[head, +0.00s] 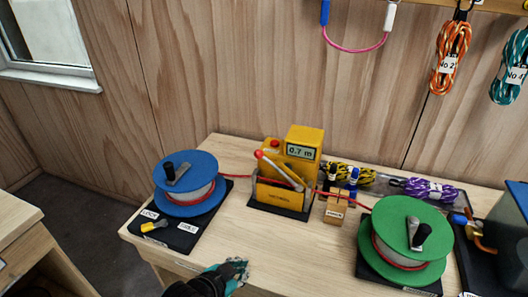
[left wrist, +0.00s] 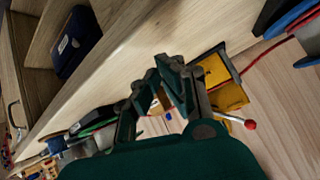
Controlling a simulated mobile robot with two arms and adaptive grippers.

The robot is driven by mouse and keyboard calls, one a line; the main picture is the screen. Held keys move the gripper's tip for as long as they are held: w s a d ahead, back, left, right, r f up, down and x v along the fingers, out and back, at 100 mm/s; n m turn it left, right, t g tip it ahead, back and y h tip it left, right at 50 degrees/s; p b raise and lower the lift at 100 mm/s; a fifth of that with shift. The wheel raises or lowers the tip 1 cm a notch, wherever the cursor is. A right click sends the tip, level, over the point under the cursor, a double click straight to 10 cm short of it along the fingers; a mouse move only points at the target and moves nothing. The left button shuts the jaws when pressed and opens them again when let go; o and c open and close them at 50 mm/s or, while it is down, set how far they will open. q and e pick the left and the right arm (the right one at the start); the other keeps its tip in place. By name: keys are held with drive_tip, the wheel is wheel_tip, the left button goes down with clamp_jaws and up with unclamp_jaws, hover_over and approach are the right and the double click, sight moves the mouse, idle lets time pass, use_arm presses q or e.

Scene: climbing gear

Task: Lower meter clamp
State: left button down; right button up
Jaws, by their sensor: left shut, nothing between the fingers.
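The yellow meter (head: 304,148) stands mid-table, its display reading 0.7 m. Its clamp lever (head: 283,172) is a grey bar with a red ball at its upper left end, slanting down to the right across the yellow front block (head: 277,196). The lever's red ball also shows in the left wrist view (left wrist: 250,125). A red rope (head: 237,175) runs from the blue reel (head: 186,184) to the meter and on to the green reel (head: 408,235). My left gripper (head: 238,268) is shut and empty at the table's front edge, below and left of the meter, not touching it.
A small wooden block (head: 335,211) stands right of the meter. Behind are a yellow-black rope bundle (head: 352,174) and a purple one (head: 430,190). A black mat (head: 178,238) holds the blue reel. Bare tabletop lies between my gripper and the meter.

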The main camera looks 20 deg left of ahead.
use_arm(q)
drive_tip(key=w+a+r+m+t+h, duration=0.1)
drive_tip(key=w+r+m+t, duration=0.4)
drive_tip(key=w+r+t, duration=0.5)
drive_tip(key=w+r+h, duration=0.1)
drive_tip(key=w+r, duration=0.3)
drive_tip(key=r, duration=0.4)
drive_tip(key=shift+w+a+r+h, duration=0.2)
drive_tip(key=shift+w+a+h, duration=0.05)
drive_tip(key=shift+h, duration=0.15)
drive_tip(key=shift+w, duration=0.1)
drive_tip(key=p+x, duration=0.3)
drive_tip(key=x, duration=0.7)
drive_tip(key=a+f+p, duration=0.1)
drive_tip(key=a+f, duration=0.1)
drive_tip(key=f, duration=0.1)
drive_tip(key=shift+a, duration=0.2)
drive_tip(key=shift+f, duration=0.1)
